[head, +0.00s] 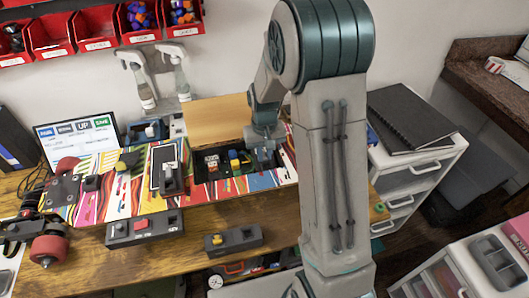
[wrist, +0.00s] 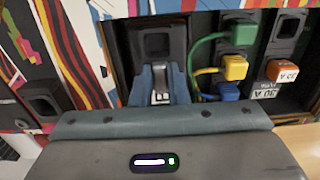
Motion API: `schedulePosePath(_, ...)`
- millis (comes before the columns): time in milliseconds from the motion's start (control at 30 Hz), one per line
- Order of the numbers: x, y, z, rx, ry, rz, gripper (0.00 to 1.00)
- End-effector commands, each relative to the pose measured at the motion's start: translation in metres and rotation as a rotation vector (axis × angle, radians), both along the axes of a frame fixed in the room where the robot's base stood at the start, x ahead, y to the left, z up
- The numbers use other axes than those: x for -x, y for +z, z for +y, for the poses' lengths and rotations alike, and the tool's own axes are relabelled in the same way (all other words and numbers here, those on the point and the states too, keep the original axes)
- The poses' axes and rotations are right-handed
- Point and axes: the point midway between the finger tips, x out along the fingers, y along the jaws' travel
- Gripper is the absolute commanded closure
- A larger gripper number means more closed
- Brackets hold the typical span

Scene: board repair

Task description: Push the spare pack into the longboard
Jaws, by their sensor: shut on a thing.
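The longboard (head: 120,200) is a striped, colourful deck lying on the wooden bench, with an open dark bay (head: 238,174) towards its right. My gripper (head: 264,155) points down at the bay's right end. In the wrist view my gripper (wrist: 160,88) has its blue-grey fingers shut on a small silver-grey piece (wrist: 160,98), in front of a dark block with a square recess (wrist: 156,42). I cannot tell whether this piece belongs to the spare pack. The fingers hide most of it, and no other thing is clearly the spare pack.
Beside the fingers are green (wrist: 243,34), yellow (wrist: 235,67) and blue (wrist: 228,91) plugs with wires, and an orange-white block (wrist: 281,71). A dark box with a red button (head: 145,228) and another with a yellow part (head: 233,238) stand along the bench's front.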

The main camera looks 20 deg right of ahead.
Motion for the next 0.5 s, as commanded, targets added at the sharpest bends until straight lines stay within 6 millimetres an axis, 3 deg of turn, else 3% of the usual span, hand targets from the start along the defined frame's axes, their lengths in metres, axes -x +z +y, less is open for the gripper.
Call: schedulePosePath(500, 0.0001, -0.0069, 0.0, 0.0, 0.0, 0.0, 1.0)
